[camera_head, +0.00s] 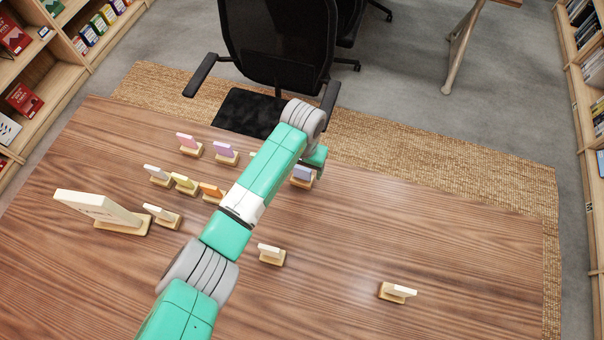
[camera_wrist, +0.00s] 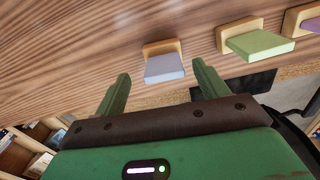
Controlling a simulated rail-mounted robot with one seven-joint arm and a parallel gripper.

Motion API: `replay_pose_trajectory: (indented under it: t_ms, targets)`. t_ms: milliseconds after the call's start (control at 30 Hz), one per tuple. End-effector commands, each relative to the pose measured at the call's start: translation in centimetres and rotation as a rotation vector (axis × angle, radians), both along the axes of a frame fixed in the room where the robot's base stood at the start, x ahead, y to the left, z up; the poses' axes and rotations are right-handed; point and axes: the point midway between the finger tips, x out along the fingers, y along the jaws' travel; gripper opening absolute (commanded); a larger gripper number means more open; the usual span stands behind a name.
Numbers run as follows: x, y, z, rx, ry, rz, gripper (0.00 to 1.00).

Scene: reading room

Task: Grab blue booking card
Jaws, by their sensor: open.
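The blue booking card (camera_wrist: 165,68) stands in a small wooden holder (camera_wrist: 161,47) on the table in the wrist view; it looks pale grey-blue there. No contact shows, and I cannot tell the remaining distance. In the head view my arm hides most of the gripper.
A green card (camera_wrist: 260,44) stands right of the blue one in the wrist view. Pink (camera_head: 187,141), purple (camera_head: 225,151), yellow (camera_head: 184,182) and orange (camera_head: 211,191) cards stand left of my arm. A larger sign (camera_head: 100,209) is farther left. The table's right side is mostly clear.

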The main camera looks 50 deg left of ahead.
Motion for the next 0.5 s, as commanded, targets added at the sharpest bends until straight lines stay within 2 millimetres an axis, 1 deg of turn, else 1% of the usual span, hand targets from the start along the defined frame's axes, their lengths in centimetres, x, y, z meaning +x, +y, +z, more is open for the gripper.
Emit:
replay_pose_trajectory:
  t_ms: [33,100,200,300,467,500]
  targets:
    - [0.1,0.4,-1.4,0.002,0.003,0.001,0.73]
    - [0.3,0.7,-2.8,0.002,0.003,0.002,0.73]
    - [0.3,0.6,-4.0,0.0,0.001,0.001,0.73]
    - [0.3,0.6,-4.4,0.002,-0.001,0.0,0.73]
    - [0.3,0.5,-4.3,0.001,-0.002,0.0,0.73]
    - [0.3,0.5,-4.3,0.001,-0.002,0.0,0.71]
